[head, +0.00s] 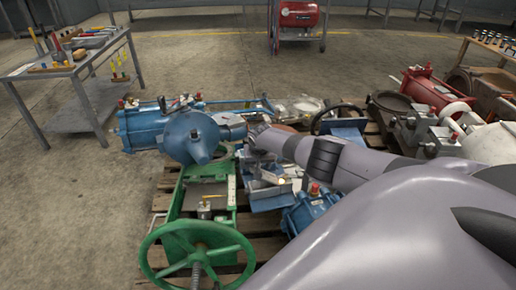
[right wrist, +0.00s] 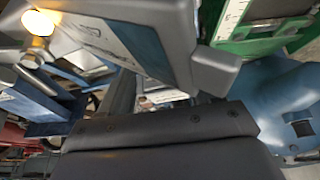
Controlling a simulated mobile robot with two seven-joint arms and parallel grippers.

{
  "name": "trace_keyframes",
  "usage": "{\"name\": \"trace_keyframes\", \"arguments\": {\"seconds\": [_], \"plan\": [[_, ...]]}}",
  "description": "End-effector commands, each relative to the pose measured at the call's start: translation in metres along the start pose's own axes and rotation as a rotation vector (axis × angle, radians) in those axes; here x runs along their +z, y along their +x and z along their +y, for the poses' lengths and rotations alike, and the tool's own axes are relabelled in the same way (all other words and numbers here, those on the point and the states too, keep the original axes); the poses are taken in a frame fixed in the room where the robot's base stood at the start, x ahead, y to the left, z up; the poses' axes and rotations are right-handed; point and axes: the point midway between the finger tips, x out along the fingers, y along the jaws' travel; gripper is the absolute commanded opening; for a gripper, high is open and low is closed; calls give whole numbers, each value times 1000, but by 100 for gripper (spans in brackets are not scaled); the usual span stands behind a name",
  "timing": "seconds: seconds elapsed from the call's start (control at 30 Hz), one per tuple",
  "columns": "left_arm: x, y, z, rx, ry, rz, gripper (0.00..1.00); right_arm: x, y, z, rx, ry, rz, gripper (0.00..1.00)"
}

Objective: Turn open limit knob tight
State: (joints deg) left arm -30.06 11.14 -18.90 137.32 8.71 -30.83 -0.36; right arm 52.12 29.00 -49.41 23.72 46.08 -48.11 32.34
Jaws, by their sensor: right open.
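I cannot pick out the open limit knob for certain in either view. My right gripper (head: 258,160) is at the end of the purple-grey arm reaching in from the right. It is open, over the middle of the pallet, just right of the rounded blue actuator housing (head: 190,136). Its fingertips are partly hidden among the parts. In the right wrist view a grey casing with a blue panel (right wrist: 150,45) is close in front of the dark gripper body. I cannot tell whether they touch. My left gripper is not in view.
A green handwheel (head: 197,252) and green frame stand in front. A blue cylinder (head: 143,128) lies behind the housing. Red and grey valves (head: 430,92) crowd the right. A tool table (head: 75,65) stands at left. The floor between table and pallet is clear.

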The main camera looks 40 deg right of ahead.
Motion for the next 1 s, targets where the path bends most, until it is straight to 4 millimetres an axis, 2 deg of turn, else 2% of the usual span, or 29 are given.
{"name": "trace_keyframes", "arguments": {"seconds": [0.27, 0.3, 0.43, 0.67, 0.9, 1.0], "plan": [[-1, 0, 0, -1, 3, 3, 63, 0, 0, 0, 0, 0, 0, 63], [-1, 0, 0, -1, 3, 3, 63, 0, 0, 0, 0, 0, 0, 50], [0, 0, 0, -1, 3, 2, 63, 0, 0, 0, 0, 0, 0, 9], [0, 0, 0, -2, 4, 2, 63, 0, 0, -2, 15, 33, -1, 9], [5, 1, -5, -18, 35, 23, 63, 1, 3, -5, 107, 216, 1, 9], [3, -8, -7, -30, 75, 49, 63, 1, 4, -5, 145, 288, 2, 9]]}}
